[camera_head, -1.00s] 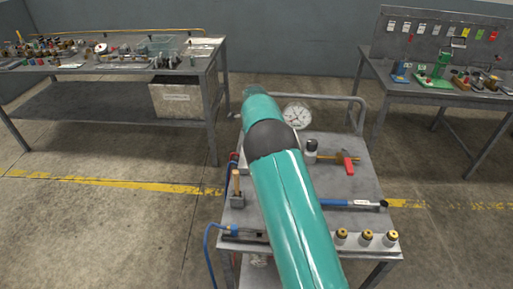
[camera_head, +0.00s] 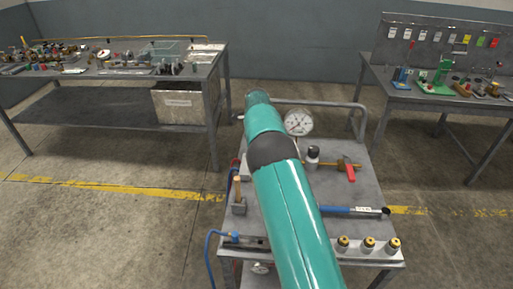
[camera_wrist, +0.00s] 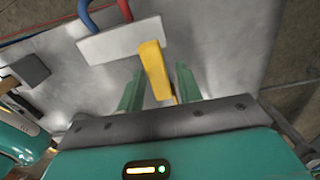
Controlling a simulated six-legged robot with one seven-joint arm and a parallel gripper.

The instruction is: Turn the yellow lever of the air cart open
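The yellow lever (camera_wrist: 155,70) shows in the wrist view, standing out from a pale grey block (camera_wrist: 105,42) with a blue and a red hose at its far side. My gripper (camera_wrist: 159,82) is open, with one green finger to the left of the lever and one to the right. I see gaps on both sides, so neither finger visibly touches it. The air cart (camera_head: 345,225) is in the middle of the head view, with a round gauge (camera_head: 298,122) at its far side. My arm hides the lever and the gripper in the head view.
On the cart top lie a red-headed hammer (camera_head: 347,168), a blue-handled tool (camera_head: 350,211), several brass-topped fittings (camera_head: 368,244) and a wooden-handled mallet (camera_head: 238,200). A cluttered bench (camera_head: 110,72) stands at left, another (camera_head: 440,98) at right.

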